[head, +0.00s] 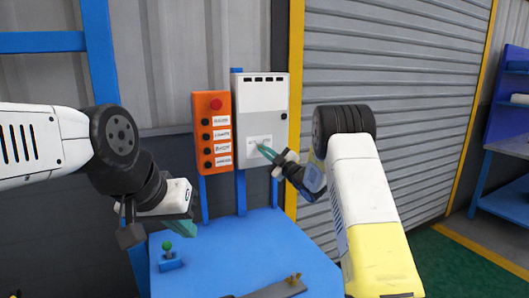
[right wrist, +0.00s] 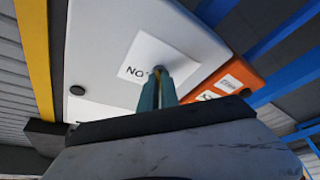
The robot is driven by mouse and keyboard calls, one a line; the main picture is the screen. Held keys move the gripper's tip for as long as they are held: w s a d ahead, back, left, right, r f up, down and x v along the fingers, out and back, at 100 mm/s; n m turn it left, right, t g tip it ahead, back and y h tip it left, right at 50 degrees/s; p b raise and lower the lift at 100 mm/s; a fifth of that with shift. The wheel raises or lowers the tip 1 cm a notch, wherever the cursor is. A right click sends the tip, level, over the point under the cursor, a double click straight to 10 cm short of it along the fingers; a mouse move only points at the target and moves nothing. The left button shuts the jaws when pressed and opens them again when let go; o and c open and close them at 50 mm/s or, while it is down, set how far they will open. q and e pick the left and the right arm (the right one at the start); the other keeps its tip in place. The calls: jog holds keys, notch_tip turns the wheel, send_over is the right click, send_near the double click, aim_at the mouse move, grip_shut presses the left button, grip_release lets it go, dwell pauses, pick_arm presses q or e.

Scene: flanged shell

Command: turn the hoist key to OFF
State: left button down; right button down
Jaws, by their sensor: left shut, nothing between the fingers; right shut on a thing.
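A light grey switch box (head: 262,97) hangs on the wall, with a white label plate (head: 252,141) on its lower front. My right gripper (head: 266,151) reaches this plate from the right and is shut on a small part there, which I take to be the hoist key. In the right wrist view the teal fingers (right wrist: 158,92) meet the plate, where a small grey piece (right wrist: 159,70) shows at their tips. The fingers hide most of the key and part of the lettering, so its angle cannot be told. My left gripper (head: 186,229) is shut and empty, low over the blue bench.
An orange panel (head: 214,104) with a red button and several labelled black buttons hangs directly left of the grey box. The blue bench (head: 245,255) below carries a green-knobbed block (head: 168,256) and a grey bar with a brass-coloured piece (head: 282,286). A roller shutter (head: 400,90) stands right.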

jog(key=c, duration=1.6)
grip_release()
jog(key=v, duration=0.7)
jog(key=shift+s+d, duration=0.25)
jog(key=shift+s, duration=0.05)
jog(key=shift+f, duration=0.1)
